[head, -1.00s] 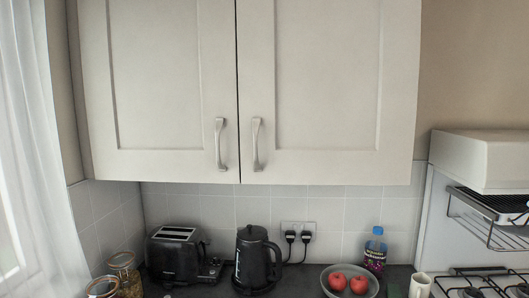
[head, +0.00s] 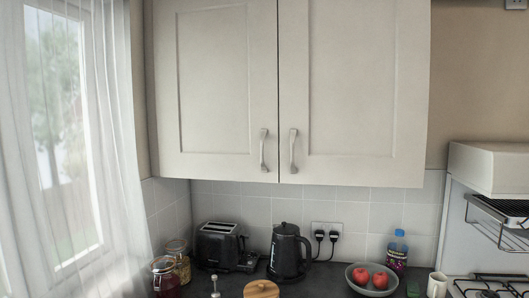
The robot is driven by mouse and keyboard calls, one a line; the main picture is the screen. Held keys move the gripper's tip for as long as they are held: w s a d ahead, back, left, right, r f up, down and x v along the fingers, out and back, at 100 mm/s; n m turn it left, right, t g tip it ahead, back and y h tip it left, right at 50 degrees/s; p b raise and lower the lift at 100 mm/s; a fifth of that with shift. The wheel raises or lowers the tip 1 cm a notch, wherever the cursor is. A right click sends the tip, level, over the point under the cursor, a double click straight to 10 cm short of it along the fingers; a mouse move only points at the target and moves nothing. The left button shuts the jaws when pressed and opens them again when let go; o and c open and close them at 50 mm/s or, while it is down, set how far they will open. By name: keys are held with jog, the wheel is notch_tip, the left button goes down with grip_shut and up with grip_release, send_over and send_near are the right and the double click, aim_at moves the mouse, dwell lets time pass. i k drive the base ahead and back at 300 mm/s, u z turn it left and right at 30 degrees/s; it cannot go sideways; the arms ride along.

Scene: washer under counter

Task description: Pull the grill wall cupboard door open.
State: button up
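A pale grey wall cupboard with two panelled doors hangs on the wall in the head view. Its left door (head: 222,85) and right door (head: 350,85) are both shut, meeting at a thin dark gap. The left door has a vertical metal handle (head: 263,150) low by the gap. The right door has a matching handle (head: 293,151) just across the gap. The right door is the one closer to the grill unit (head: 490,168) at the right. My gripper is not in view.
The counter below holds a black toaster (head: 218,243), a black kettle (head: 287,252), a bowl (head: 352,284) of red fruit, a bottle (head: 398,250), a mug (head: 437,284) and jars (head: 165,278). A curtained window (head: 70,150) is at left. Nothing visible blocks the door fronts.

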aim_at(355, 75)
jog(key=u, duration=1)
jog(key=i, duration=1.1)
jog(key=z, duration=1.75)
